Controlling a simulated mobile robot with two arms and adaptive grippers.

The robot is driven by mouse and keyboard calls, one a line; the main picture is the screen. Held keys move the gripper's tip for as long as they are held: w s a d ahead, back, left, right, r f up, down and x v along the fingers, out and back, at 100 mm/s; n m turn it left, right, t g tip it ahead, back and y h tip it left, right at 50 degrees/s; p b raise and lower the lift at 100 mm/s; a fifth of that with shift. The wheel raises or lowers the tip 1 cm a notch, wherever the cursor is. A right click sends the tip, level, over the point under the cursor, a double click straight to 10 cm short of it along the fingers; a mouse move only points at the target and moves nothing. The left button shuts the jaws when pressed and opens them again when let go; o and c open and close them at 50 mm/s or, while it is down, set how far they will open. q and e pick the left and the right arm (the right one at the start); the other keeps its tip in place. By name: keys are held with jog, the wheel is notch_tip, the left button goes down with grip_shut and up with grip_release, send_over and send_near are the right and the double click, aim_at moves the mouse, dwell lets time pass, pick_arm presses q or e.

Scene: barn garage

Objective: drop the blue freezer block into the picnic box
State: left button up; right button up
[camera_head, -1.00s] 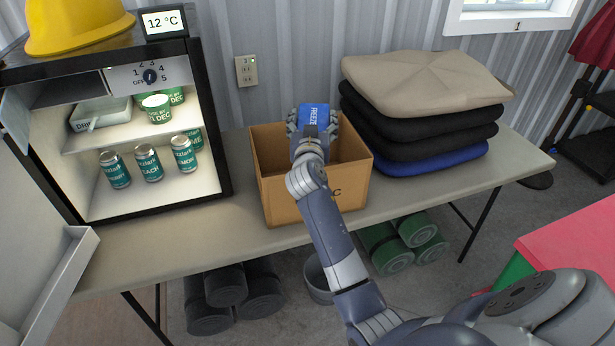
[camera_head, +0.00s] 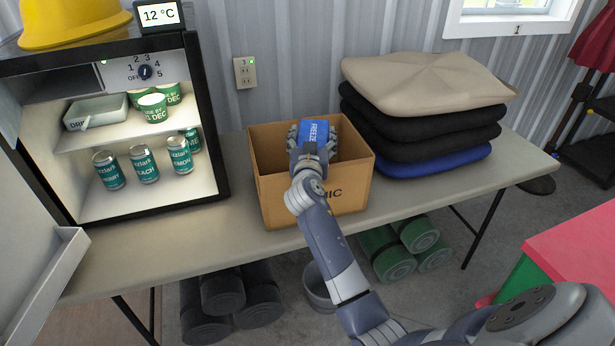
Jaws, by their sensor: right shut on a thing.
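The blue freezer block (camera_head: 315,131), with "FREEZE" lettering, is held in my right gripper (camera_head: 313,140). The gripper is shut on it, over the open top of the picnic box. The picnic box (camera_head: 287,202) is an open brown carton on the table, with lettering ending in "NIC" on its front. The block is at about the height of the rim and within its outline; I cannot tell how far down it reaches. My right forearm crosses the front of the box and hides part of it. My left gripper is not in view.
An open fridge (camera_head: 220,120) with cans and tubs stands left of the box, its door (camera_head: 35,240) swung towards me. Stacked cushions (camera_head: 425,85) stand close on the right. The table (camera_head: 215,240) is clear in front of the box. Rolled mats lie below.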

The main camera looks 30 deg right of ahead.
jog(key=o, duration=1.5)
jog(key=shift+r, duration=0.1)
jog(key=shift+c, duration=0.2)
jog(key=shift+f, duration=0.2)
jog(key=v, duration=1.2)
